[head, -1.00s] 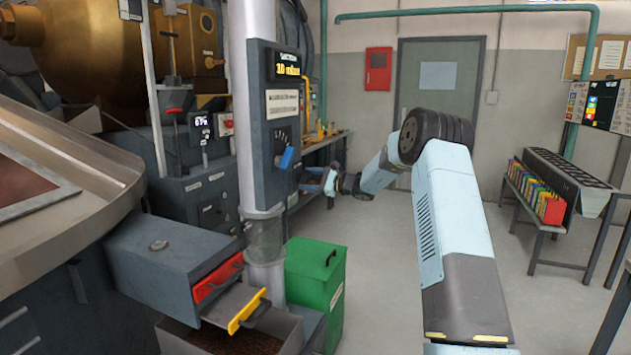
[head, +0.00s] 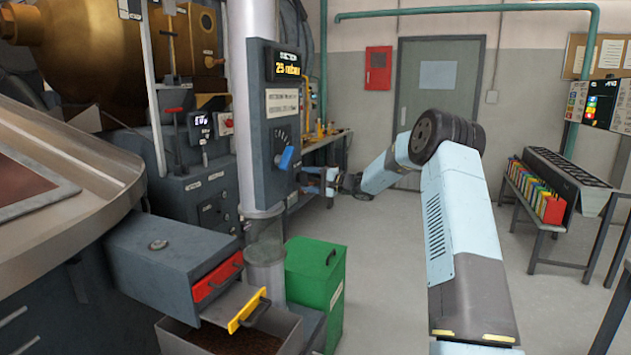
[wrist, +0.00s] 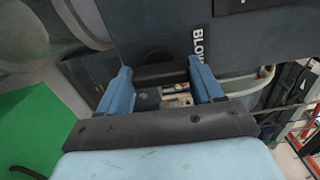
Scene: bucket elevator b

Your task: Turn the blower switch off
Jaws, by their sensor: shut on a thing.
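The grey control panel (head: 272,130) is on the pale column left of my arm. My gripper (head: 308,180) is at the panel's lower right side. In the wrist view, the blue fingers of my gripper (wrist: 160,76) stand on either side of a dark bar, the blower switch (wrist: 160,72), and are shut on it. A partly visible label starting "BLOW" (wrist: 198,45) is just right of the switch. In the head view the switch is hidden at the panel's side. Its on or off position cannot be read.
A green bin (head: 315,290) and an open drawer with a yellow handle (head: 248,311) are below. Floor right of the bin is clear.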

